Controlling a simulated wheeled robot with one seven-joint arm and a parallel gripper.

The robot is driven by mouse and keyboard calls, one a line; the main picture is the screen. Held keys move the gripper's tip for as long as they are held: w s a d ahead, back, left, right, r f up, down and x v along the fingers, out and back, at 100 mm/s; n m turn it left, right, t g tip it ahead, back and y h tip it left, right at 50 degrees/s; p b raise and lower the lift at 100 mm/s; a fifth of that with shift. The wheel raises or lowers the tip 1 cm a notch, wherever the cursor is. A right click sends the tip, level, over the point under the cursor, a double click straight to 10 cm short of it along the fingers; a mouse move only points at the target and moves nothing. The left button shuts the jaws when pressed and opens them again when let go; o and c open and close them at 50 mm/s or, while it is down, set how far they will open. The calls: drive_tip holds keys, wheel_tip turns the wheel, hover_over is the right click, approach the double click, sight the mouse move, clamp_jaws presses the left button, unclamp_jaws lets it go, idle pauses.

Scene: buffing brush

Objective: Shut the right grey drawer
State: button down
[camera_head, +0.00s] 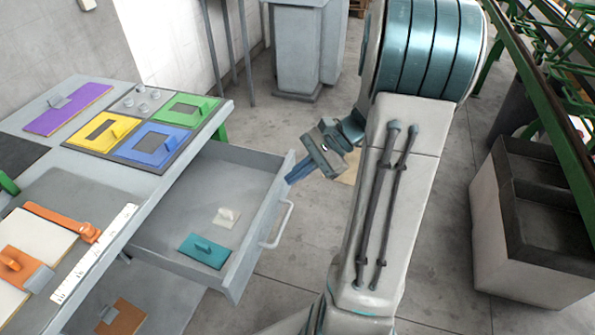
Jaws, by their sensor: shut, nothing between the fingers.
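The right grey drawer (257,225) is pulled out from under the grey workbench, with its pale handle (283,226) on the front panel. Inside it lie a teal block with a knob (204,250) and a small white block with a knob (226,217). My gripper (293,177) is shut and empty. Its blue fingertips are at the far end of the drawer front, above the handle in the picture. I cannot tell whether they touch the panel.
On the workbench (75,190) are yellow (80,143), blue (135,157) and green (178,114) knobbed pieces in a panel, a purple piece (75,115), an orange tool (62,220) and a white ruler (95,253). A bin (485,200) stands right. Floor (295,115) beyond the drawer is clear.

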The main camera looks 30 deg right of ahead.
drive_tip(key=w+d+f+m+t+y+b, duration=0.1)
drive_tip(key=d+f+m+t+b, duration=0.3)
drive_tip(key=d+f+m+t, duration=0.4)
drive_tip(key=w+d+f+m+t+y+b, duration=0.1)
drive_tip(key=w+d+f+m+t+b, duration=0.2)
drive_tip(key=d+f, duration=0.5)
drive_tip(key=r+x, duration=0.2)
drive_tip(key=x, duration=0.9)
drive_tip(key=shift+w+d+m+b, duration=0.2)
drive_tip(key=shift+w+m+b, duration=0.1)
drive_tip(key=shift+b, duration=0.15)
